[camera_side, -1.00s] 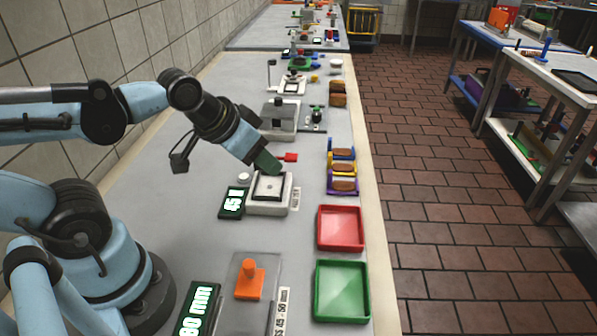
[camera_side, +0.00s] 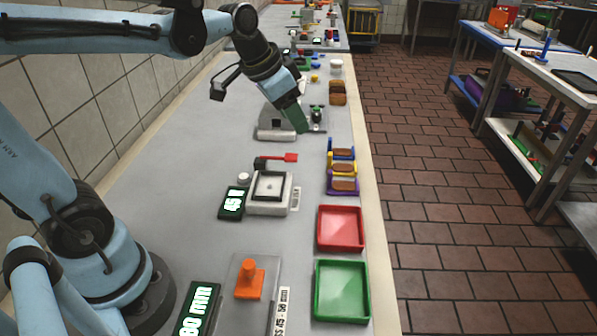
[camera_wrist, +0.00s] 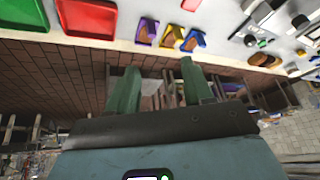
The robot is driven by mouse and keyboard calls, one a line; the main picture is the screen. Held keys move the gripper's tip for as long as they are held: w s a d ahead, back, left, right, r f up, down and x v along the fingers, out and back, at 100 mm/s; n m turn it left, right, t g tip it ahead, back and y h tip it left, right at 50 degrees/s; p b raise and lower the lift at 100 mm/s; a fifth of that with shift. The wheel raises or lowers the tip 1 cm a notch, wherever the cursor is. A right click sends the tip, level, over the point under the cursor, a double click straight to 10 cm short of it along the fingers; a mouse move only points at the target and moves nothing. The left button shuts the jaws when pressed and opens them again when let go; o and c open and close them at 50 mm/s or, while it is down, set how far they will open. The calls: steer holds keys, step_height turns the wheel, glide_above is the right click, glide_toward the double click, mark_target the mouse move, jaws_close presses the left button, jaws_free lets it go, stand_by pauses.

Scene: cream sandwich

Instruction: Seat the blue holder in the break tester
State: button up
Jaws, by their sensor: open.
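The blue holder (camera_side: 341,154) stands at the far end of a row on the counter's right side, with a brown piece in it. It also shows in the wrist view (camera_wrist: 198,42), beyond my fingers. My gripper (camera_side: 297,118) is open and empty, its green fingers spread in the wrist view (camera_wrist: 158,85). It hangs farther back and left of the blue holder, in front of a grey device.
Yellow (camera_side: 342,166) and purple (camera_side: 342,186) holders stand close beside the blue one. A red tray (camera_side: 341,248) and a green tray (camera_side: 342,312) lie nearer. Brown pieces (camera_side: 338,87) lie farther back.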

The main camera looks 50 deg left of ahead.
steer(key=w+a+m+g+h, duration=0.1)
steer(key=w+a+m, duration=0.25)
steer(key=w, duration=0.45)
steer(key=m+g+h, duration=0.1)
steer(key=m, duration=0.2)
glide_toward(331, 138)
steer(key=shift+n, duration=0.25)
steer(key=x, duration=1)
steer(key=shift+d+f, duration=0.15)
steer(key=shift+f, duration=0.2)
jaws_close()
steer(key=shift+r, duration=0.1)
